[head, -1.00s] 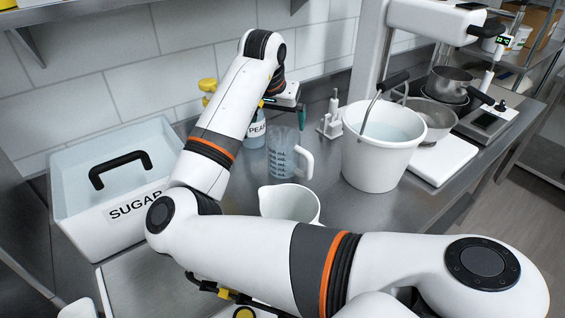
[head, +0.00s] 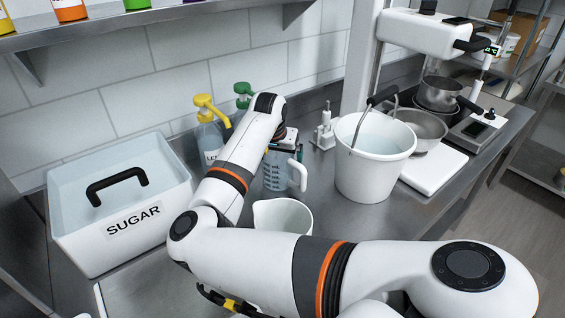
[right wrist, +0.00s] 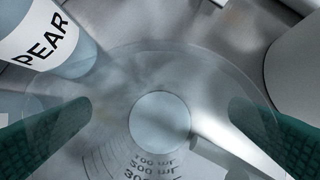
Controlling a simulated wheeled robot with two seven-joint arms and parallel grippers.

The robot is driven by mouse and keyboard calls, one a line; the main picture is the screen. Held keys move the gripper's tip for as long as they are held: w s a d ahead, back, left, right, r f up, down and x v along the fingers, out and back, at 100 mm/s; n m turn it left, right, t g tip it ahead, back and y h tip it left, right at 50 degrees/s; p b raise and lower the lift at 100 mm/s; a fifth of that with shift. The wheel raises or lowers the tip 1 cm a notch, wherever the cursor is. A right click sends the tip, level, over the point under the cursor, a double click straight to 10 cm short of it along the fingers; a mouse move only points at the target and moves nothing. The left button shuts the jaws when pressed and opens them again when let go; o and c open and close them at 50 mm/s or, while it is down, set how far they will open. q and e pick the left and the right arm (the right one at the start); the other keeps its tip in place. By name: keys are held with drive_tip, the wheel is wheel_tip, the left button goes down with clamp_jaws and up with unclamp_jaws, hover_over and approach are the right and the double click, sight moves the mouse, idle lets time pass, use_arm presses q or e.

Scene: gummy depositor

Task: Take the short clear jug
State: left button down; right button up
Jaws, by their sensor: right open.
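The short clear jug (head: 275,172) with dark measuring marks and a handle on its right stands upright on the steel counter. It also shows from above in the right wrist view (right wrist: 160,122), marks facing up along its wall. My right gripper (head: 284,151) is at the jug's top, partly hidden by my own forearm. In the right wrist view my right gripper (right wrist: 160,112) is open, with a teal finger on either side of the jug. I cannot tell whether the fingers touch it.
A white bucket (head: 372,170) stands right of the jug. A white pitcher (head: 284,213) stands in front. Pump bottles (head: 211,140) stand behind; a PEAR bottle (right wrist: 45,38) is close to the jug. A SUGAR bin (head: 80,240) is at left. A shelf (head: 150,17) overhangs the back.

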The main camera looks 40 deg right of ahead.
drive_tip(key=c, duration=0.9)
drive_tip(key=shift+r, duration=0.1)
drive_tip(key=shift+c, duration=0.3)
drive_tip(key=shift+r, duration=0.1)
